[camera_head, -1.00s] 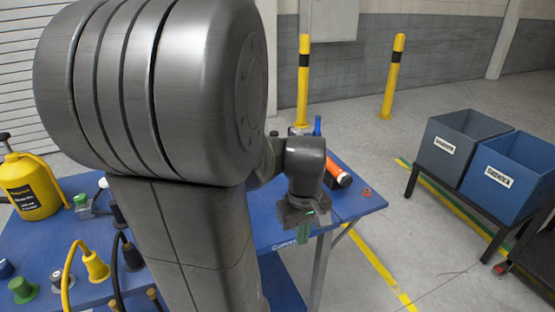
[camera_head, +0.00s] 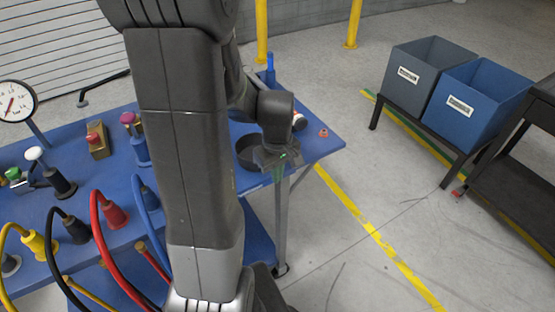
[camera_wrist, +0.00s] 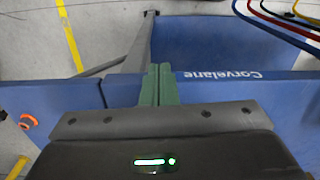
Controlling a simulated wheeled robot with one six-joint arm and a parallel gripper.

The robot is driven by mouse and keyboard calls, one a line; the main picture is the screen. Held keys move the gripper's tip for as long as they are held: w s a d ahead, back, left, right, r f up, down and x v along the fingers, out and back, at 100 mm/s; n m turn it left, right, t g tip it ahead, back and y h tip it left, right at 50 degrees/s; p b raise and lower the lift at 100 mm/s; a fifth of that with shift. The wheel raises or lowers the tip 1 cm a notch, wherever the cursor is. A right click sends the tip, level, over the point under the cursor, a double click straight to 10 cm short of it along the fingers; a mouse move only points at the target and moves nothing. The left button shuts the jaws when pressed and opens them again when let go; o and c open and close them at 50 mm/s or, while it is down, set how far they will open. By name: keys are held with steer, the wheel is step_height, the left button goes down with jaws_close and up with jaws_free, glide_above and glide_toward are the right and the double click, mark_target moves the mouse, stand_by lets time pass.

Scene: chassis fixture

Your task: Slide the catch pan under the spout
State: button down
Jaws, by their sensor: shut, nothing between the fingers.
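The pan does not show clearly in the wrist view. I cannot make out the spout; my arm covers the middle of the bench.
The blue bench (camera_head: 110,180) carries a pressure gauge (camera_head: 16,101), coloured plugs and cables on the left. An orange-and-white cylinder (camera_head: 299,121) and small red ring (camera_head: 323,132) lie at its right end. Grey (camera_head: 410,72) and blue bins (camera_head: 480,100) stand right. Floor between is clear.

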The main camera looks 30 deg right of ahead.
mark_target(245, 136)
steer(key=shift+w+a+r+p, duration=0.1)
steer(key=shift+w+a+p, duration=0.05)
steer(key=shift+w, duration=0.85)
steer(key=shift+w+a+r+p, duration=0.1)
steer(key=shift+w+p, duration=0.05)
steer(key=shift+w, duration=0.8)
steer(key=w, duration=0.4)
steer(key=w+a, duration=0.1)
steer(key=w, duration=0.4)
steer(key=w+a, duration=0.1)
steer(key=w, duration=0.3)
steer(key=shift+w, duration=0.2)
steer(key=shift+s, duration=0.1)
